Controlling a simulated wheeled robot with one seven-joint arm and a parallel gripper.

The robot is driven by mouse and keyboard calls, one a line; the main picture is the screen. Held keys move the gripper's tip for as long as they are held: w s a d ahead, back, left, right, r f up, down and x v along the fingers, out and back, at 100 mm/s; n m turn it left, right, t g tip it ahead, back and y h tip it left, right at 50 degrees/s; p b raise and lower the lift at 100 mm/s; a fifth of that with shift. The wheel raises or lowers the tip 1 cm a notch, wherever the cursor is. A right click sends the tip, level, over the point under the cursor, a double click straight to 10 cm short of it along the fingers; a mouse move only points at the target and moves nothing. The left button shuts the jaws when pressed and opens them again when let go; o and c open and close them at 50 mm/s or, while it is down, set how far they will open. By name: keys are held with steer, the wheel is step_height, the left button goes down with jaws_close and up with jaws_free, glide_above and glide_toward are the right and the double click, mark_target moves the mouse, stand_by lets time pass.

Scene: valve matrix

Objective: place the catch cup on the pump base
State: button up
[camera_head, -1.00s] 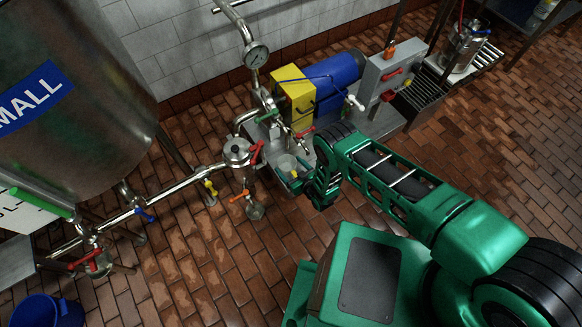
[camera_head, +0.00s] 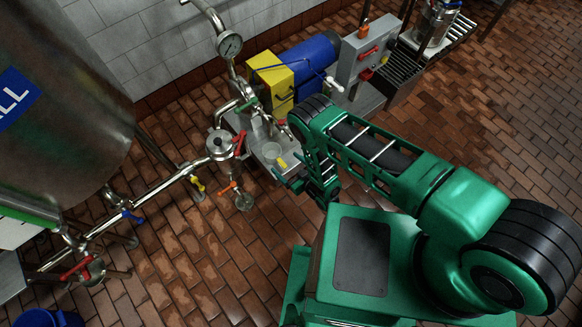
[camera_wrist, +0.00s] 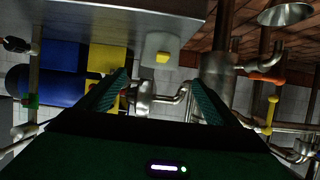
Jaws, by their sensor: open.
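The catch cup (camera_head: 271,151), a pale, see-through vessel with a yellow tab, stands on the bare front part of the grey metal pump base (camera_head: 258,140). In the wrist view the cup (camera_wrist: 157,42) shows pale with its yellow tab towards me, against the flat metal of the base (camera_wrist: 195,48). My gripper (camera_head: 288,179) is beside the near edge of the base, apart from the cup. In the wrist view its two green fingers (camera_wrist: 158,90) are spread wide with nothing held between them. The wrist partly hides the gripper in the head view.
A yellow box (camera_head: 271,80) and blue motor (camera_head: 307,62) stand on the base behind the cup. A steel filter housing (camera_head: 219,145) with pipes and coloured valve handles is at the left. A grey control box (camera_head: 362,58) stands at the right.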

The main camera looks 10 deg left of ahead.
steer(key=shift+v, duration=1)
